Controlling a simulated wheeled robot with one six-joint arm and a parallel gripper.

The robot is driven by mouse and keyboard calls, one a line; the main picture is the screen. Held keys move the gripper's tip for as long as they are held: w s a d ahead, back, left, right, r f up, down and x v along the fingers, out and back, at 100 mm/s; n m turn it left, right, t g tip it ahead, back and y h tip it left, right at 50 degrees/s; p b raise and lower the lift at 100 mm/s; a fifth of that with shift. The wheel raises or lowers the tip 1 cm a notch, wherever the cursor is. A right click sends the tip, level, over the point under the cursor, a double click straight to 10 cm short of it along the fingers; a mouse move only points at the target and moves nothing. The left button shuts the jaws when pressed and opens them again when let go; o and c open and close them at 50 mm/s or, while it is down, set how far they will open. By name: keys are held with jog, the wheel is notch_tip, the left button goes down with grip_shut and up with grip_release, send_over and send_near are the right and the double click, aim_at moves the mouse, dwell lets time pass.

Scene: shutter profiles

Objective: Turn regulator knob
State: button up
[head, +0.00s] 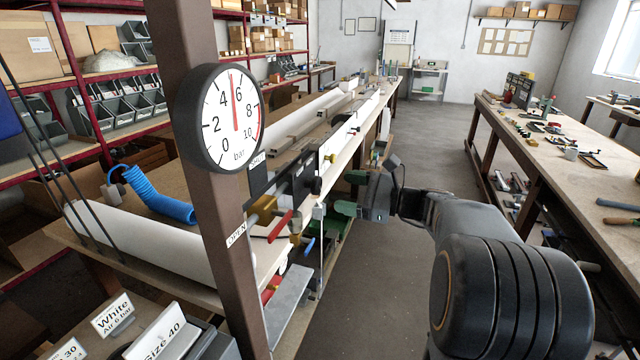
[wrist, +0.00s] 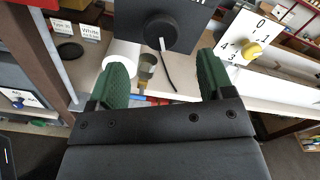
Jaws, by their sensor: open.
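A round black knob (wrist: 161,31) sits on a dark upright panel (wrist: 190,15) in the wrist view, ahead of and between my fingertips. It also shows in the head view (head: 313,185), just left of my gripper (head: 347,194). My gripper, with green finger pads (wrist: 163,72), is open and empty, apart from the knob. The round pressure gauge (head: 220,118) on the brown post has a red needle pointing nearly straight up, between 4 and 6 bar.
A yellow knob (wrist: 252,49) on a white numbered plate (wrist: 236,36) is to the right of the black knob. Red-handled (head: 280,226) and blue-handled (head: 308,246) parts sit below. The brown post (head: 228,215) stands at left. The aisle floor (head: 370,270) is clear.

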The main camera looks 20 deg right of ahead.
aim_at(320, 186)
jog(key=p+x, duration=0.1)
jog(key=x, duration=0.6)
jog(key=shift+w+a, duration=0.25)
jog(key=c, duration=0.9)
jog(key=shift+f+b, duration=0.25)
jog(key=shift+b, duration=0.3)
jog(key=shift+r+n, duration=0.1)
jog(key=shift+n, duration=0.3)
jog(key=shift+r, duration=0.1)
jog(key=o, duration=0.9)
